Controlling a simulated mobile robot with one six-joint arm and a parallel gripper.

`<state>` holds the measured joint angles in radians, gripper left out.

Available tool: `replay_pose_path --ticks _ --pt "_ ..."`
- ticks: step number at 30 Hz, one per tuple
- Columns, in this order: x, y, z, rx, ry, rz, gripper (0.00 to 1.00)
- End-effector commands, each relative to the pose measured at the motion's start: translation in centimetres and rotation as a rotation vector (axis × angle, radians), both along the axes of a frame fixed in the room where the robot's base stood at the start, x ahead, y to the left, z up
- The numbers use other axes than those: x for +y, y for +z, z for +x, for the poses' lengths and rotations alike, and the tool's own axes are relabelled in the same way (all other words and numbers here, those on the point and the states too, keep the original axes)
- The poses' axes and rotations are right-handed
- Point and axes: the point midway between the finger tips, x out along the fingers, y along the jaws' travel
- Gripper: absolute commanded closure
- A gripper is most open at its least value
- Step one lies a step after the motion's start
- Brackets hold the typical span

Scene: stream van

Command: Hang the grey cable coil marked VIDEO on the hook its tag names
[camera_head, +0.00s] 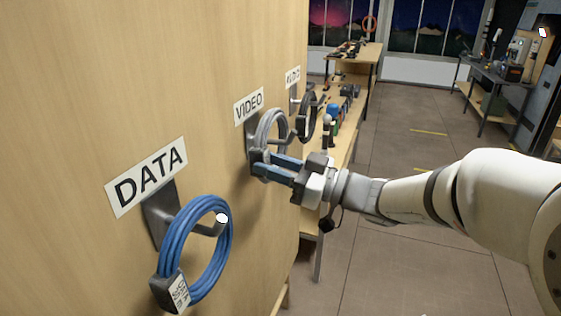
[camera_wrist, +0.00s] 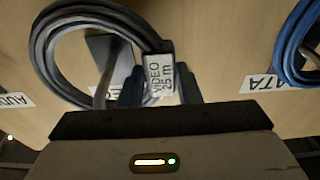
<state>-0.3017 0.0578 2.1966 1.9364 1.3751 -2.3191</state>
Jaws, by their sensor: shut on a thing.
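The grey cable coil (camera_head: 262,132) is at the hook (camera_head: 252,135) under the VIDEO label (camera_head: 248,106) on the wooden panel. In the wrist view the grey coil (camera_wrist: 45,48) carries a white tag reading VIDEO 25 m (camera_wrist: 161,77), and the hook (camera_wrist: 101,75) shows through its ring. The ring appears to be around the hook arm; whether its weight rests there I cannot tell. My gripper (camera_head: 262,165) is shut on the coil's lower part by the tag, and its fingers also show in the wrist view (camera_wrist: 160,92).
A blue coil (camera_head: 178,243) hangs on the hook (camera_head: 160,215) under the DATA label (camera_head: 147,177), nearer and left. A black coil (camera_head: 308,112) hangs under the AUDIO label (camera_head: 293,77) beyond. A workbench (camera_head: 345,150) with items stands behind. Open floor (camera_head: 385,250) lies to the right.

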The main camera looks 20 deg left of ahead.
Motion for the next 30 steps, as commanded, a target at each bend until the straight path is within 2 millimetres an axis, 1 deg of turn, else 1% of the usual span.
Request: replay_pose_path --ticks 1,10,26,27,30 --pt "0.0 -0.7 0.0 -0.003 0.0 0.002 1.0" --pt "0.0 -2.0 0.0 -0.004 0.0 0.002 1.0" --pt "0.0 -2.2 -0.1 -0.003 0.002 0.002 1.0" --pt "0.0 -2.2 -0.1 -0.002 0.002 0.002 0.69" --pt "0.0 -2.2 -0.1 -0.002 0.002 0.002 0.6"
